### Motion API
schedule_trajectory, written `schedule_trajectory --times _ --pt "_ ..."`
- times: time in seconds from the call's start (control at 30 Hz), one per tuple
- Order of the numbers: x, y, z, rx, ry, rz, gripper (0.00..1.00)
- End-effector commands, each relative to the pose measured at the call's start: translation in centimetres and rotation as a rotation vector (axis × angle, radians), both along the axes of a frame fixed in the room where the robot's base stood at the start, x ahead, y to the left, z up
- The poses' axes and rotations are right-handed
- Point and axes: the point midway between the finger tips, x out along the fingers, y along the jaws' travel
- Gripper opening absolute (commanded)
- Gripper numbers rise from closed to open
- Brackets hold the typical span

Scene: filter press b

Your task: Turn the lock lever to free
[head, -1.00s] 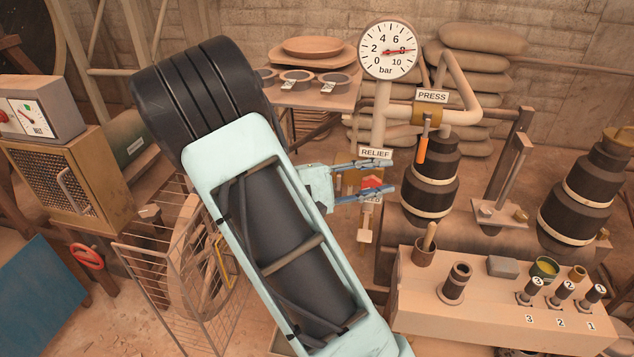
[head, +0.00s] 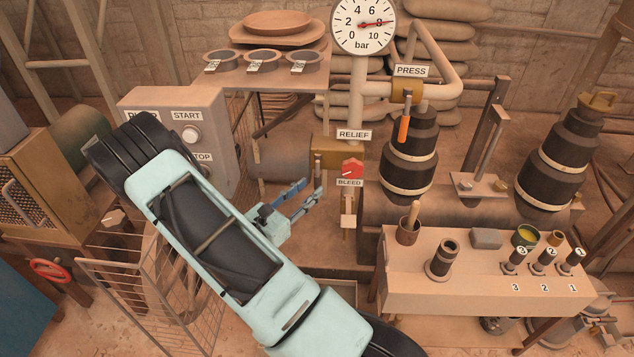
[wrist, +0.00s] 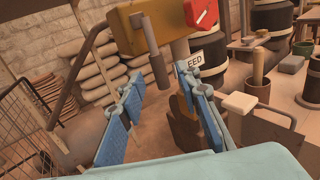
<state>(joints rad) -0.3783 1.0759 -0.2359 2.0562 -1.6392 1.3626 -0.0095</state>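No part is labelled as a lock lever. A lever with a grey cylindrical grip (wrist: 158,70) hangs from the brass relief block (wrist: 160,25) in the wrist view. This lever (head: 317,167) also shows in the head view, left of the red bleed knob (head: 352,169). An orange-handled lever (head: 404,128) hangs down under the PRESS label. My gripper (head: 312,188) is open and empty, left of the bleed knob in the picture. In the wrist view the grey grip appears between and beyond the fingertips; contact is not visible.
The START box (head: 188,130) stands behind my arm, partly hidden. A wire cage (head: 140,300) is at lower left. A tan bench (head: 470,283) with pots and numbered posts is at right. The pressure gauge (head: 363,25) points near 8 bar.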

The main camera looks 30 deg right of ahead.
Motion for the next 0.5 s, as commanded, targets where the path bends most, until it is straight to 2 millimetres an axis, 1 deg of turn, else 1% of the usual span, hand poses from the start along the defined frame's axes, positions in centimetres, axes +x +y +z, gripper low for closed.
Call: schedule_trajectory --times 0.03,0.2,0.33,0.5 --pt "0.3 -1.1 -0.1 0.0 -0.002 -0.005 0.31" --pt "1.1 -3.3 -0.1 0.001 -0.003 -0.003 0.31" --pt "1.5 -4.3 0.0 0.001 -0.002 -0.001 0.31" --pt "1.6 -4.6 0.0 0.001 -0.003 -0.001 0.31"
